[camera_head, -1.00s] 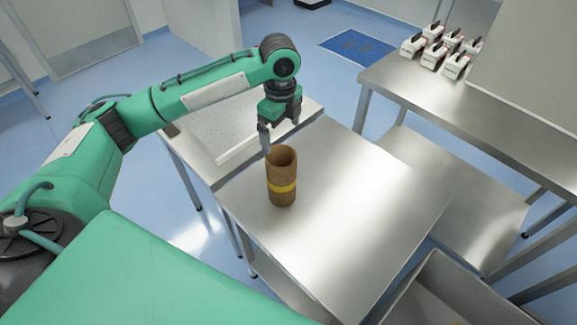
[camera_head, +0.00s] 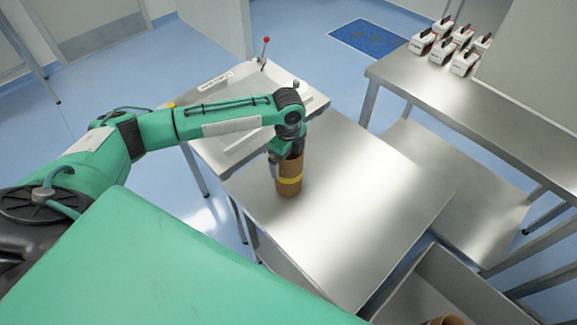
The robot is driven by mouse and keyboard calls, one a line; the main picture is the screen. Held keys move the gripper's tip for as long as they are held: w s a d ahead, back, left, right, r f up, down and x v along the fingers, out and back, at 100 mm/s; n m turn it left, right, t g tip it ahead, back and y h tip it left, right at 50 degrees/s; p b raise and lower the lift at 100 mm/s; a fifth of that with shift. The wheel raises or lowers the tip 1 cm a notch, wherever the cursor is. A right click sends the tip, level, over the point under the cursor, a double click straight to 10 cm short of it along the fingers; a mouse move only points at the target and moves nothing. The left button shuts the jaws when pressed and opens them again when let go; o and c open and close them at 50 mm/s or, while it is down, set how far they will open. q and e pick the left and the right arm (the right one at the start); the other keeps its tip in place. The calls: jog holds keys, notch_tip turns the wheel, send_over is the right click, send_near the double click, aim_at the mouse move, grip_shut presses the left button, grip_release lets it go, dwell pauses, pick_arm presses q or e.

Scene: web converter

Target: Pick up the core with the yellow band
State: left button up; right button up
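The brown cardboard core with the yellow band (camera_head: 291,187) stands upright on the steel table (camera_head: 350,220), near its back left part. My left gripper (camera_head: 277,168) is lowered onto the core's upper end from above. One finger lies along the outside of the core's left wall. The other finger and the core's top opening are hidden by the gripper and wrist, so I cannot tell whether the fingers are closed on the wall. My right gripper is out of view.
A grey bin (camera_head: 440,285) at the lower right has another brown core (camera_head: 446,321) at the picture's edge. A side table with a red-knobbed lever (camera_head: 265,48) adjoins behind. Several white-and-red devices (camera_head: 465,63) stand on the right bench (camera_head: 450,100). The table's right half is clear.

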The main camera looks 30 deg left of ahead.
pick_arm(q)
jog(key=c, duration=1.4)
jog(key=shift+o, duration=0.2)
